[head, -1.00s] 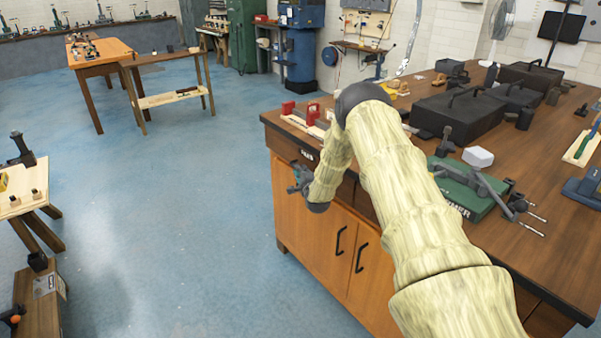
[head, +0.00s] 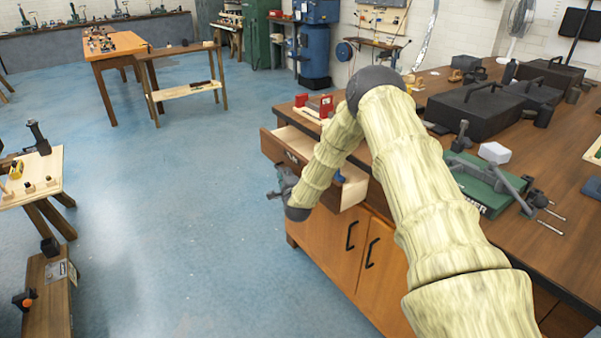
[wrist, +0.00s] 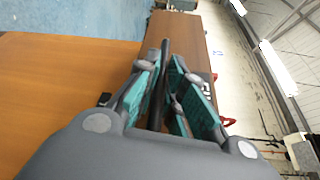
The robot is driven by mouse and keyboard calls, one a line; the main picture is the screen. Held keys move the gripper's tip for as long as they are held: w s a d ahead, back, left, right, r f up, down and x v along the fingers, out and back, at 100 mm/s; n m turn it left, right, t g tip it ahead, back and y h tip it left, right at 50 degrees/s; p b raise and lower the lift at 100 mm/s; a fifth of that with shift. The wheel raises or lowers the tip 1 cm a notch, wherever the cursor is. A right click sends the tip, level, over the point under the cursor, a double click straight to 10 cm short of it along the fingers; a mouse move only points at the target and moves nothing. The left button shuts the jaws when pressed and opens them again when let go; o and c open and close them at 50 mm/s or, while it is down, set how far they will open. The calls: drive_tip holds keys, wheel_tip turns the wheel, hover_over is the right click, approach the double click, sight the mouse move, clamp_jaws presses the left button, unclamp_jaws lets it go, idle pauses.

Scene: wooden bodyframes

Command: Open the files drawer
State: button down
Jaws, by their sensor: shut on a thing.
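The files drawer (head: 284,149) is a dark wooden drawer at the top of the cabinet's left end. It stands pulled out in the head view, with its pale inside and side wall (head: 353,192) showing. A small label is on its front. My gripper (head: 284,181) is in front of the drawer, and my arm hides part of the drawer front. In the wrist view, my gripper's teal-padded fingers (wrist: 163,70) are shut on a dark bar handle (wrist: 163,52). A small blue thing (head: 339,177) shows in the drawer, partly behind my arm.
Cabinet doors (head: 349,252) with black handles are below the drawer. The worktop (head: 437,82) above carries black boxes (head: 476,107), a green tool case (head: 483,185) and red clamps (head: 326,106). Open blue floor (head: 180,220) lies left of the cabinet. A low bench (head: 45,172) stands at far left.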

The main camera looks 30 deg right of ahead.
drive_tip(key=s+a+b, duration=0.1)
drive_tip(key=a+b, duration=0.2)
drive_tip(key=a, duration=1.3)
drive_tip(key=shift+s, duration=0.2)
drive_tip(key=shift+a+f, duration=0.1)
drive_tip(key=c, duration=1.8)
unclamp_jaws()
drive_tip(key=v, duration=1.2)
